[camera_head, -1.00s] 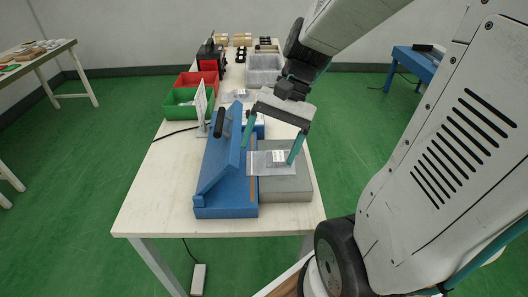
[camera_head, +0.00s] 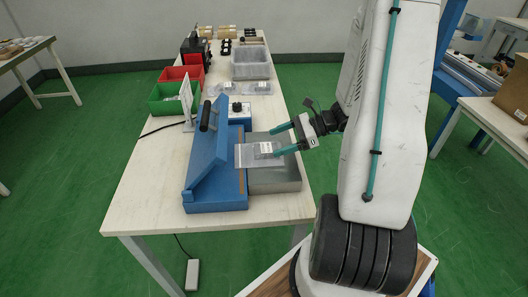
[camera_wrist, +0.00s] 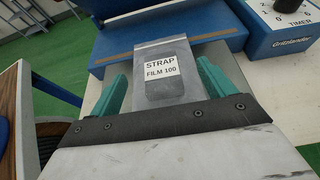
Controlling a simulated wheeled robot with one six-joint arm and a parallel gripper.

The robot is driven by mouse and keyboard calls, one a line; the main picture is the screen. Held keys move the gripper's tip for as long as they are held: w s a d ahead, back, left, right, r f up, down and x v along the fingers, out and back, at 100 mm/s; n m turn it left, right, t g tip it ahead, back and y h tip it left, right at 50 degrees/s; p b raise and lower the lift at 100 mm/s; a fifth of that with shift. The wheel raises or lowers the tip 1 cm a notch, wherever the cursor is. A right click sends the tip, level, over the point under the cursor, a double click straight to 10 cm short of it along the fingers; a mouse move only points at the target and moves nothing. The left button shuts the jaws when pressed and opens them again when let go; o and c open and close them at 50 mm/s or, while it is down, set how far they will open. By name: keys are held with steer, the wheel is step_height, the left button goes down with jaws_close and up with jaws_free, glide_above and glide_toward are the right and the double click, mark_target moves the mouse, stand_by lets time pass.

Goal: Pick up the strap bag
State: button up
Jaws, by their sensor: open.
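The strap bag (camera_head: 257,153) is a flat clear pouch with a dark item inside and a white label. It lies on the grey platform (camera_head: 274,178), its left end reaching the front of the blue sealer (camera_head: 215,165). In the wrist view the bag (camera_wrist: 164,91) shows its label, "STRAP FILM 100". My gripper (camera_head: 279,141) comes in from the right, low over the platform. Its teal fingers are open. In the wrist view the fingers (camera_wrist: 165,90) stand on either side of the bag, and the bag's near end is hidden by the gripper body.
The sealer's raised lid with a black handle (camera_head: 206,115) stands left of the bag. A blue timer box (camera_head: 240,112) sits behind the platform. Green (camera_head: 168,98) and red (camera_head: 182,74) bins and a clear tray (camera_head: 250,66) are farther back. The table's front left is clear.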

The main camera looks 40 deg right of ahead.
mark_target(265, 148)
steer(key=x, duration=0.2)
steer(key=f+x, duration=0.1)
steer(key=x, duration=0.2)
steer(key=shift+s+d, duration=0.1)
steer(key=c, duration=1.1)
steer(key=shift+c, duration=0.2)
steer(key=shift+r, duration=0.15)
